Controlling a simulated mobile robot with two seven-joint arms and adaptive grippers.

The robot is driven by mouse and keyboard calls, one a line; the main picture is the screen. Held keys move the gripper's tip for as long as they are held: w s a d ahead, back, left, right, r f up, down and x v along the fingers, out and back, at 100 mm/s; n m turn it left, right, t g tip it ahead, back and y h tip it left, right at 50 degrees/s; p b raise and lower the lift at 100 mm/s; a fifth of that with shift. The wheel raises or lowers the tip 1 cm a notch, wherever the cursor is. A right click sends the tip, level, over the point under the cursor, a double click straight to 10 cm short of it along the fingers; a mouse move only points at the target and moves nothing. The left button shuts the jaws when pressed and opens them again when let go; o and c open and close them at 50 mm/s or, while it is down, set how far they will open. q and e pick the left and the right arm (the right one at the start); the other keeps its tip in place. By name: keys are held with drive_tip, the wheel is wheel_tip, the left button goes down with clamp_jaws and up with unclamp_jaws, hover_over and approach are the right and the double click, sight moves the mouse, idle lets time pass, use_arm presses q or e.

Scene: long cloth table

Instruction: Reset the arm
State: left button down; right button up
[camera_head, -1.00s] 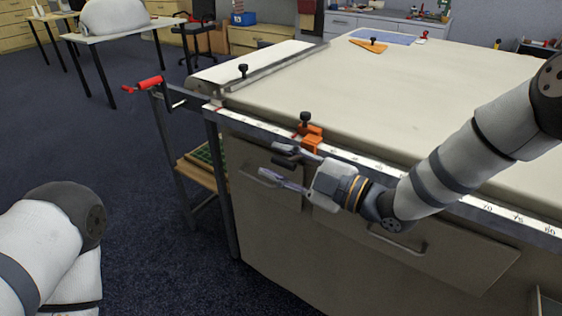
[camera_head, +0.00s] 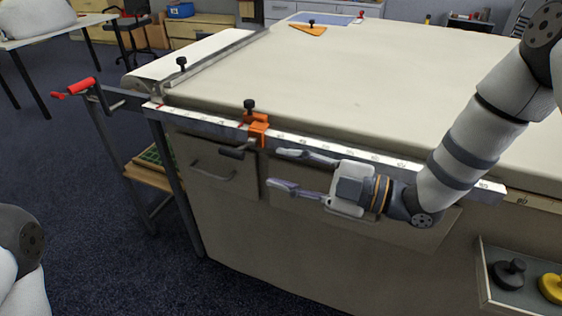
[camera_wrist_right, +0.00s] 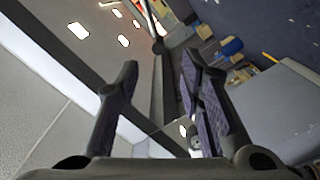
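My right arm reaches in from the right in the head view. Its gripper (camera_head: 284,170) is open and empty in front of the long table's side, its fingers pointing left. The fingertips are apart from the orange clamp (camera_head: 258,130) and its dark handle (camera_head: 232,152), just to their right. In the right wrist view the two fingers (camera_wrist_right: 159,70) stand apart with nothing held between them. My left arm shows only as a link at the lower left; its gripper is out of view.
The cloth table (camera_head: 360,95) has a ruled metal rail (camera_head: 340,150) along its near edge. A red crank handle (camera_head: 75,88) is at the left end. A tray (camera_head: 487,290) holds a black knobbed weight (camera_head: 508,273). Open floor lies left.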

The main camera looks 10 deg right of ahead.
drive_tip(key=s+d+f+m+g+h+p, duration=0.1)
drive_tip(key=s+d+f+m+g+h, duration=0.15)
drive_tip(key=s+f+m+h, duration=0.5)
drive_tip(key=s+d+f+m+g+h+p, duration=0.1)
drive_tip(key=s+d+f+m+g+h, duration=0.15)
drive_tip(key=s+f+m, duration=0.9)
use_arm(q)
drive_tip(key=shift+t, duration=0.6)
drive_tip(key=w+r, duration=0.3)
use_arm(e)
drive_tip(key=s+d+f+m+g+h, duration=0.1)
drive_tip(key=s+d+f+g, duration=0.1)
drive_tip(key=s, duration=0.5)
drive_tip(key=s+d+f+g+h, duration=0.2)
drive_tip(key=s+g, duration=0.1)
drive_tip(key=s, duration=0.4)
drive_tip(key=s+d+f+m+g+h, duration=0.1)
drive_tip(key=s+d+g, duration=0.1)
drive_tip(key=s, duration=0.5)
drive_tip(key=shift+s+f+m+g+h, duration=0.2)
drive_tip(key=shift+f+m+g+h, duration=0.15)
drive_tip(key=shift+g, duration=0.25)
